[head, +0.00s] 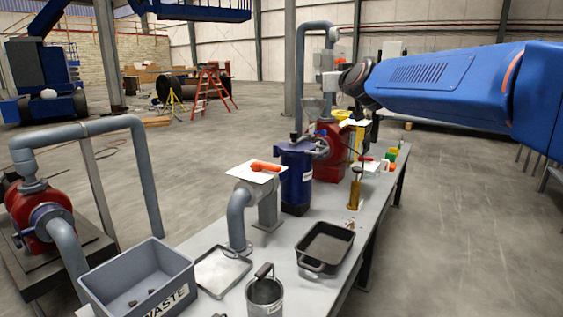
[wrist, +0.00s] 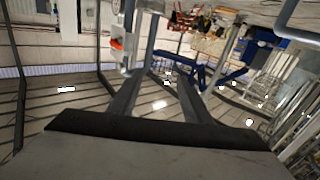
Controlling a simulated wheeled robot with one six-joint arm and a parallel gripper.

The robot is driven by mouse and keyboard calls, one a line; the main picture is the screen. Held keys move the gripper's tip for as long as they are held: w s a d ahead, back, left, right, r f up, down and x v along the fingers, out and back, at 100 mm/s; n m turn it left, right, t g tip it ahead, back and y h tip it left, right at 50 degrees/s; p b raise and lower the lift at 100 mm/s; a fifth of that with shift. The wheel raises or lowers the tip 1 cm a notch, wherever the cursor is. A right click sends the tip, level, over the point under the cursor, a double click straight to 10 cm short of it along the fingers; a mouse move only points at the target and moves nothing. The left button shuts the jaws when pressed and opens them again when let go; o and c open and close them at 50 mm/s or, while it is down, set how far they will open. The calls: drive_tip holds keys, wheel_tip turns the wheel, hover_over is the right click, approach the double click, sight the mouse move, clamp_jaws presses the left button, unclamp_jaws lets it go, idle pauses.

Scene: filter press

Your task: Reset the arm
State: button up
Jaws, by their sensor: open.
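My blue arm (head: 435,80) reaches in from the right of the head view, raised above the far end of the bench. Its wrist end is near the grey pipe, with my gripper largely hidden behind it. In the wrist view my gripper (wrist: 158,92) shows two dark fingers spread apart with nothing between them. The wrist picture is tilted and shows the hall rather than the bench top close up.
The grey bench (head: 300,262) holds a waste bin (head: 140,285), a dark tray (head: 326,245), a metal pail (head: 264,295), a blue filter housing (head: 296,175) and a red pump (head: 328,140). Open floor (head: 470,210) lies right of the bench.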

drive_tip(key=s+d+f+m+g+h, duration=0.1)
drive_tip(key=s+d+f+g, duration=0.3)
drive_tip(key=s+f, duration=1)
drive_tip(key=s+d+f+g+h, duration=0.1)
drive_tip(key=s+d+f+g, duration=0.3)
drive_tip(key=s+f, duration=1)
drive_tip(key=s+d+f+m+g, duration=0.1)
drive_tip(key=s+d+f+g, duration=0.4)
drive_tip(key=s+f, duration=0.9)
drive_tip(key=s+d, duration=0.1)
drive_tip(key=s, duration=0.6)
drive_tip(key=shift+s+f+m+h, duration=0.25)
drive_tip(key=shift+f+m+h, duration=0.05)
drive_tip(key=shift+f+h, duration=0.1)
